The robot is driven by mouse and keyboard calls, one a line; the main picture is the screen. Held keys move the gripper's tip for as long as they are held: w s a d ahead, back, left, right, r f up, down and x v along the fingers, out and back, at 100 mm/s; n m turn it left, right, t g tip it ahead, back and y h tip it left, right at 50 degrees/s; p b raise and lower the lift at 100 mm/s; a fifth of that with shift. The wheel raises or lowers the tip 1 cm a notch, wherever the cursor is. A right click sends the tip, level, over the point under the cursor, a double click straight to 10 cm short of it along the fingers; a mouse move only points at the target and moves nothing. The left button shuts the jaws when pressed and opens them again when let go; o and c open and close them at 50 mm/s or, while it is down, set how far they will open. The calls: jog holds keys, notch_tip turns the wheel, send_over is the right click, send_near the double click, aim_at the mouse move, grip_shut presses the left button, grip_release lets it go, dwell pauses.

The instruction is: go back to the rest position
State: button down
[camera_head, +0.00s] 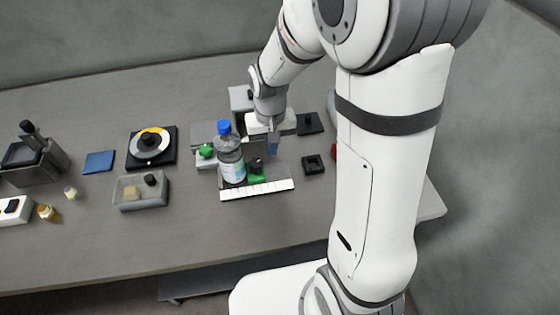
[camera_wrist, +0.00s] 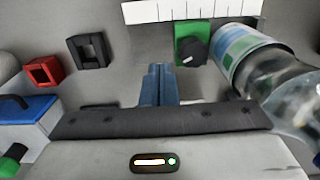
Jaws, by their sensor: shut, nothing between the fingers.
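My white arm reaches down over the table (camera_head: 270,222) from the right in the head view. My gripper (camera_head: 272,140) is low over the table, partly hidden behind the bottle and its own wrist. In the wrist view my gripper (camera_wrist: 158,75) shows blue-grey fingers closed together with nothing between them. A clear bottle (camera_head: 231,160) with a blue cap stands just left of the gripper. The bottle also shows at the right of the wrist view (camera_wrist: 250,60), close to the fingers but apart from them.
A green block with a black knob (camera_wrist: 193,43) is just beyond the fingertips. A white ruled strip (camera_head: 257,189), a black square frame (camera_head: 313,165) and a red frame (camera_wrist: 43,71) lie nearby. The front table is clear.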

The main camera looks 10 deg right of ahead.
jog(key=s+d+r+t, duration=0.1)
jog(key=s+d+r, duration=0.2)
jog(key=s+r, duration=0.3)
jog(key=s+d+r+t, duration=0.2)
jog(key=s+d+r, duration=0.1)
jog(key=s+r, duration=0.4)
jog(key=shift+s+d+r, duration=0.15)
jog(key=shift+s+d, duration=0.25)
jog(key=shift+s, duration=0.25)
jog(key=c, duration=2.1)
grip_release()
jog(key=shift+c, duration=0.2)
